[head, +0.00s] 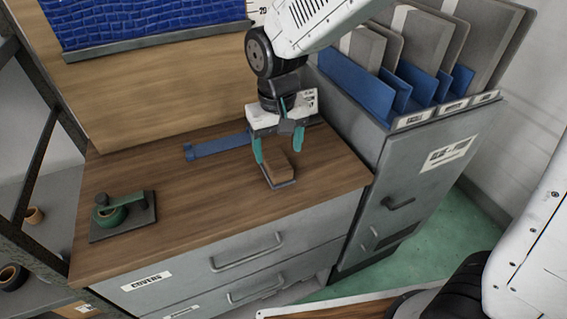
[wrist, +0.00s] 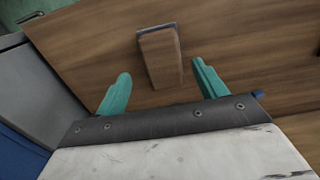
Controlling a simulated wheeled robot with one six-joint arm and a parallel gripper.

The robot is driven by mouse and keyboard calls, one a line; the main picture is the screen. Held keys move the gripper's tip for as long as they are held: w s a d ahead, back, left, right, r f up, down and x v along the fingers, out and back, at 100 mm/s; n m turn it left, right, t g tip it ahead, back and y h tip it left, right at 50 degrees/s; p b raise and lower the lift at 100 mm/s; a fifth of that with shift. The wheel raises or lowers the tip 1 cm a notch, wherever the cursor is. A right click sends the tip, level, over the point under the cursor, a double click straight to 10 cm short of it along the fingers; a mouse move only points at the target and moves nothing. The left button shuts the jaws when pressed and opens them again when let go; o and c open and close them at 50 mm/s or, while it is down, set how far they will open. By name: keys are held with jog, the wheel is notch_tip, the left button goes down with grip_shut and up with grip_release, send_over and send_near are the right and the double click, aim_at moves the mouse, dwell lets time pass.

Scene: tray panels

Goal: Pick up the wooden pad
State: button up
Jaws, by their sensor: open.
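The wooden pad (head: 277,167) is a small brown block on the wooden cabinet top, with a thin dark grey edge or plate along its lower side. In the wrist view the wooden pad (wrist: 161,58) lies ahead of the fingertips, between their lines. My gripper (head: 277,160) has teal fingers and points down over the pad in the head view. In the wrist view my gripper (wrist: 160,78) is open, with one finger on each side and nothing between them. Whether the fingers touch the pad cannot be told.
A blue strip (head: 217,146) lies behind my gripper. A tape dispenser with a green roll (head: 112,214) stands at the left of the wooden top (head: 180,200). A grey rack with blue dividers and upright panels (head: 410,80) stands close on the right. The top between dispenser and pad is clear.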

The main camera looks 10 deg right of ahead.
aim_at(276, 159)
jog(key=f, duration=0.4)
jog(key=shift+w+a+f, duration=0.2)
jog(key=shift+f, duration=0.15)
jog(key=c, duration=1.2)
